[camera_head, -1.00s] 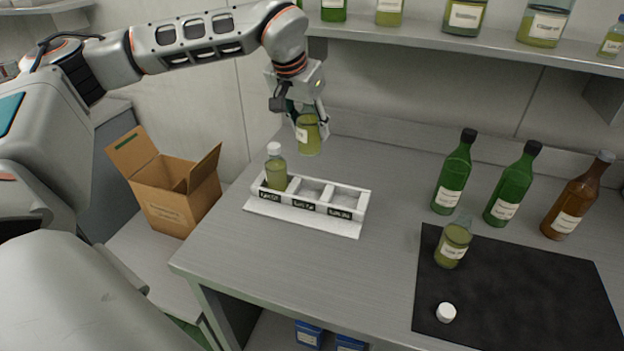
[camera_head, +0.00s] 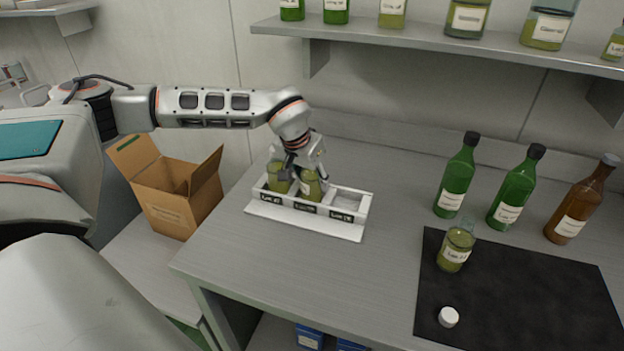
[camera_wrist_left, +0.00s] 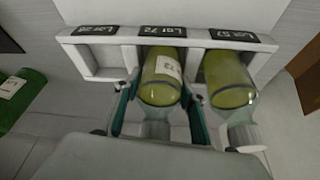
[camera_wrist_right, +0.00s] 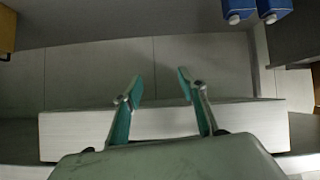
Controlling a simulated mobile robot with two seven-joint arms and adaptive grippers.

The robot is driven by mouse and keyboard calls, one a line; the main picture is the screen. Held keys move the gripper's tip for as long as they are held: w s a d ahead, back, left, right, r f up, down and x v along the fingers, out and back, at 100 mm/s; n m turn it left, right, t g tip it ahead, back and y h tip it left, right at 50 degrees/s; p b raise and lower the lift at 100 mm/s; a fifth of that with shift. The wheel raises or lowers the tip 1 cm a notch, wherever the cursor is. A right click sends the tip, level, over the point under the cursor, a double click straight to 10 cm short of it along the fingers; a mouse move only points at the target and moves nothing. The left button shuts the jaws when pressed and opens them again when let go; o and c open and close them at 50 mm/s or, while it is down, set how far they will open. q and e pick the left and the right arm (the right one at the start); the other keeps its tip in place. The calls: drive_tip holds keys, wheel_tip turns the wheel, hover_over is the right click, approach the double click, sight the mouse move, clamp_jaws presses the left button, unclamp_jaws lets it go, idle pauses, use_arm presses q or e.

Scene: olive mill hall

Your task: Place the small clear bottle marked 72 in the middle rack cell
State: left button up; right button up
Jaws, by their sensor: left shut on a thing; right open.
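My left gripper (camera_head: 304,168) is shut on a small clear bottle (camera_head: 310,186) of yellow-green liquid. The bottle's label ends in 2 in the left wrist view (camera_wrist_left: 163,78), and its base is at the middle cell, below the plate reading Lot 72. The white rack (camera_head: 358,214) has three cells. Another bottle (camera_head: 278,179) stands in the cell marked Lot 57 (camera_wrist_left: 229,80). The third cell, Lot 26 or similar, is empty. My right gripper (camera_wrist_right: 158,92) is open and empty, away from the rack.
An open bottle (camera_head: 456,249) and a white cap (camera_head: 449,317) are on a black mat (camera_head: 520,300). Two green bottles (camera_head: 455,178) and a brown bottle (camera_head: 581,200) stand behind it. A shelf (camera_head: 420,38) overhangs the back. A cardboard box (camera_head: 165,200) is at left.

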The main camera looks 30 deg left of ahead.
idle(0.3)
use_arm(q)
drive_tip(key=o, duration=1.4)
drive_tip(key=shift+f, duration=0.1)
drive_tip(key=shift+s+r, duration=0.15)
drive_tip(key=shift+r, duration=0.45)
drive_tip(key=v, duration=1.1)
drive_tip(key=shift+s, duration=0.15)
